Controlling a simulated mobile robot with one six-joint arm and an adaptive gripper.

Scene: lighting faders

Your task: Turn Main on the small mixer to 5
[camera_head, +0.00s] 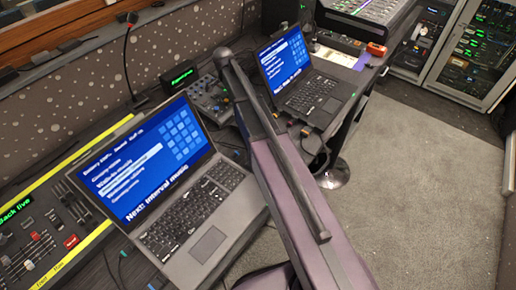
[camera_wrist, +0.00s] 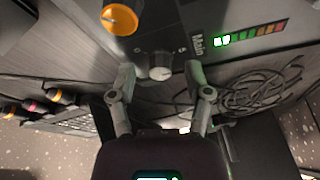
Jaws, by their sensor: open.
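The Main knob (camera_wrist: 160,72), light grey and round, sits on the dark panel of the small mixer (camera_wrist: 150,38) in the wrist view. The word Main is printed to its right, turned sideways. A faint light mark shows on the knob, but I cannot read its setting. My gripper (camera_wrist: 159,77) is open, with one finger on each side of the knob. I cannot tell whether either finger touches it. In the head view the small mixer (camera_head: 207,97) stands between two laptops, partly covered by my arm. My gripper cannot be made out there.
A larger orange knob (camera_wrist: 120,19) is near the Main knob. A level meter (camera_wrist: 250,36) beside the label has two bright segments. Cables (camera_wrist: 265,85) lie coiled at right. Laptops (camera_head: 205,240) and (camera_head: 310,95) flank the mixer closely. Carpet (camera_head: 430,180) at right is clear.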

